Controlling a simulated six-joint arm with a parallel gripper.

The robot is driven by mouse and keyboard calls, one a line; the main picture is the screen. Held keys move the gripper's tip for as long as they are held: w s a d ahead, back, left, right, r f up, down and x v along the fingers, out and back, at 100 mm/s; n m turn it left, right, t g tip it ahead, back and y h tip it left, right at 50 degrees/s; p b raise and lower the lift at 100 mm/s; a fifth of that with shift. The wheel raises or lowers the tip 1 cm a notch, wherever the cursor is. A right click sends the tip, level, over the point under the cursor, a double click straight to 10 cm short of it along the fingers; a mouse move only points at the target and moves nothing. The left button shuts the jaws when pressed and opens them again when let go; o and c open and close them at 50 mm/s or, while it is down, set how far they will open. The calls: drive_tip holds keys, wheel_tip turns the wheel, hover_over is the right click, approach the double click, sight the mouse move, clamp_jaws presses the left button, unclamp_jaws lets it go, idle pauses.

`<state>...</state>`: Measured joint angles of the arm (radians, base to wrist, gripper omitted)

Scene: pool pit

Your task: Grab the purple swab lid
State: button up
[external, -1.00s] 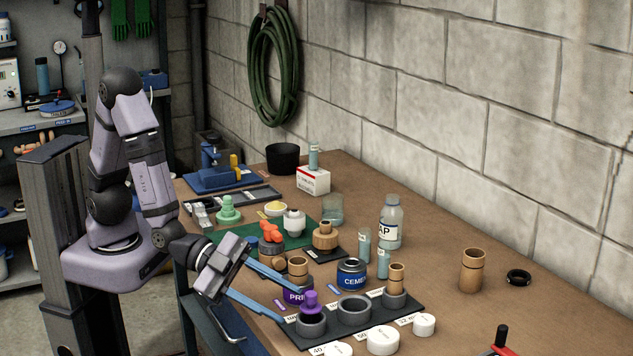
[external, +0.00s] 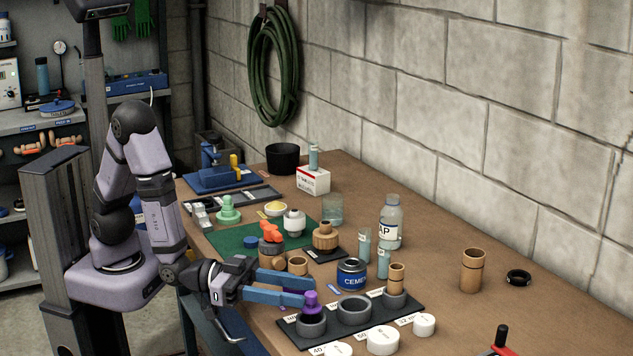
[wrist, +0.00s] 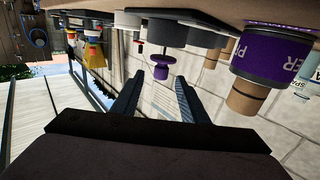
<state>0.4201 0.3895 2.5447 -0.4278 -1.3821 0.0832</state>
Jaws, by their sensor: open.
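The purple swab lid (external: 311,303) stands upright on a grey ring (external: 311,326) at the left front of the dark socket mat. My gripper (external: 308,291) is open and empty, its blue fingers reaching right at low height, with the tips beside the lid. In the wrist view, which looks upside down, the lid (wrist: 161,68) shows in the gap just beyond my fingertips (wrist: 157,77). I see no finger touching it. How far the lid lies between the fingers is hard to tell.
The blue cement can (external: 351,273), a larger grey ring (external: 354,311) and white caps (external: 383,341) are nearby. The right of the bench is clearer.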

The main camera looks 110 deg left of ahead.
drive_tip(key=shift+w+p, duration=0.45)
drive_tip(key=shift+w, duration=0.9)
drive_tip(key=shift+w+p, duration=0.7)
drive_tip(key=shift+w, duration=1.6)
clamp_jaws()
